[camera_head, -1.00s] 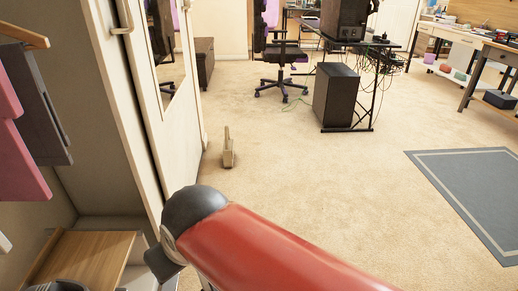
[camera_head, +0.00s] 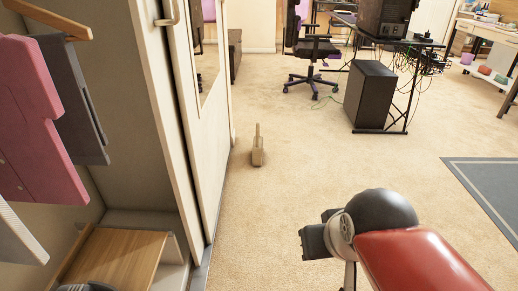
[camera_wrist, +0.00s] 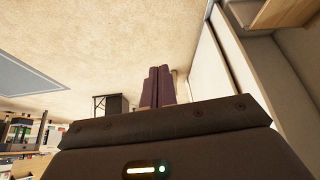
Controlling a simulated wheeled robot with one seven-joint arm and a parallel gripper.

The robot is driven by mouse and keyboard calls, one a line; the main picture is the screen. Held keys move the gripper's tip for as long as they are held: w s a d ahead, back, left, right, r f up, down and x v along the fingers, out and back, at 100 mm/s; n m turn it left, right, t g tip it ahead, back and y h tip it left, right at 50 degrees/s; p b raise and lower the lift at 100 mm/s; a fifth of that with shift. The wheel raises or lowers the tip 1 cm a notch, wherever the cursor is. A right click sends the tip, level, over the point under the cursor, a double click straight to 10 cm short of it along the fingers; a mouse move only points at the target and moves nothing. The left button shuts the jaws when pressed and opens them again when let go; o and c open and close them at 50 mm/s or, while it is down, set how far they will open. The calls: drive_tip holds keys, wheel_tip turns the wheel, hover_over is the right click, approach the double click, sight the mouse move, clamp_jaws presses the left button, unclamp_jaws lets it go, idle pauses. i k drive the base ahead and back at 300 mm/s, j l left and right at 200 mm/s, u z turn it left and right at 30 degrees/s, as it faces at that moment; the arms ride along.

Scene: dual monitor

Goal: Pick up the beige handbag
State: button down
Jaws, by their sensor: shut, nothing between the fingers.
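The beige handbag (camera_head: 258,152) stands upright on the carpet in the head view, with its handle up, a short way right of the sliding wardrobe doors. My gripper's dark fingers (camera_wrist: 157,86) are pressed together in the wrist view with nothing between them. In the head view my red arm is at the lower right, well apart from the bag and nearer to the camera; the fingertips are not clear there.
Wardrobe doors (camera_head: 207,110) and an open closet with hanging clothes (camera_head: 40,120) line the left. A black computer tower (camera_head: 370,95) and an office chair (camera_head: 314,60) stand farther back. A grey rug (camera_head: 490,185) lies at right. Carpet around the bag is clear.

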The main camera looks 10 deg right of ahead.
sight(257, 150)
drive_tip(key=i+l, duration=0.25)
drive_tip(key=i, duration=0.2)
drive_tip(key=i+l, duration=0.25)
drive_tip(key=i, duration=0.25)
drive_tip(key=i+l, duration=0.25)
drive_tip(key=i, duration=0.2)
drive_tip(key=i+l, duration=0.25)
drive_tip(key=i, duration=0.2)
drive_tip(key=i+l+z, duration=0.1)
drive_tip(key=i+l, duration=0.15)
drive_tip(key=i, duration=0.25)
drive_tip(key=i+l, duration=0.25)
drive_tip(key=i, duration=0.2)
